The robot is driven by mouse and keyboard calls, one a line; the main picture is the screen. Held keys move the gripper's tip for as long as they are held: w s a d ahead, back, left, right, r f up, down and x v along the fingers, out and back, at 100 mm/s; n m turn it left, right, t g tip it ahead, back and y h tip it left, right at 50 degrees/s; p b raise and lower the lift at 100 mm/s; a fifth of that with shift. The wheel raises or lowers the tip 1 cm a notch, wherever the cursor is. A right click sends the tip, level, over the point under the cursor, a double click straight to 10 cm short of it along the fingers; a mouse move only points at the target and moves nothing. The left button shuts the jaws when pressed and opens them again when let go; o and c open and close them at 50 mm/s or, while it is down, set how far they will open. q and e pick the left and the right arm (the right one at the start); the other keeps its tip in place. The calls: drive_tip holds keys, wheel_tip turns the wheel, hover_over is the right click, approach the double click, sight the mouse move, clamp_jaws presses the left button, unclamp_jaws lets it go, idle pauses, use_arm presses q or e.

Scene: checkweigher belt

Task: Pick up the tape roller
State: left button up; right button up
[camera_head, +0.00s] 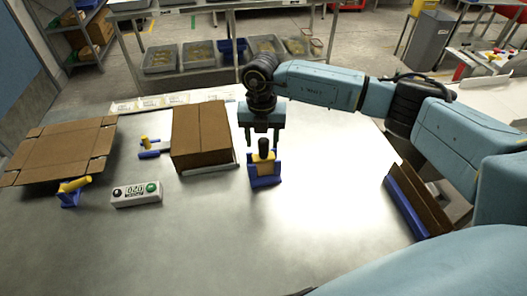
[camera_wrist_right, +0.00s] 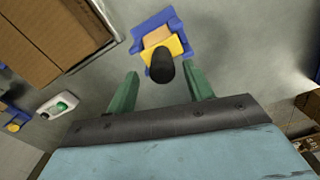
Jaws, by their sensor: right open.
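The tape roller (camera_head: 264,148) has a dark upright handle and a tan-yellow body. It stands in a blue holder (camera_head: 265,182) on the metal table. My right gripper (camera_head: 262,136) is open and pointing down, just above and behind the handle in the head view. In the right wrist view the dark handle top of the tape roller (camera_wrist_right: 162,66) shows between the green fingertips (camera_wrist_right: 160,72), near their ends, with a gap on both sides. The gripper holds nothing. My left gripper is not in view.
A closed brown carton (camera_head: 201,135) stands left of the tape roller. A flat opened carton (camera_head: 62,150) lies at far left. A button box (camera_head: 136,195) and a yellow-and-blue fixture (camera_head: 73,187) sit front left. A blue-edged cardboard bin (camera_head: 405,205) is right. The front middle table is clear.

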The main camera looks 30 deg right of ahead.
sight(264, 155)
drive_tip(key=f, duration=0.2)
drive_tip(key=shift+w+d+f, duration=0.1)
drive_tip(key=shift+d+f, duration=0.2)
drive_tip(key=shift+f, duration=0.6)
clamp_jaws()
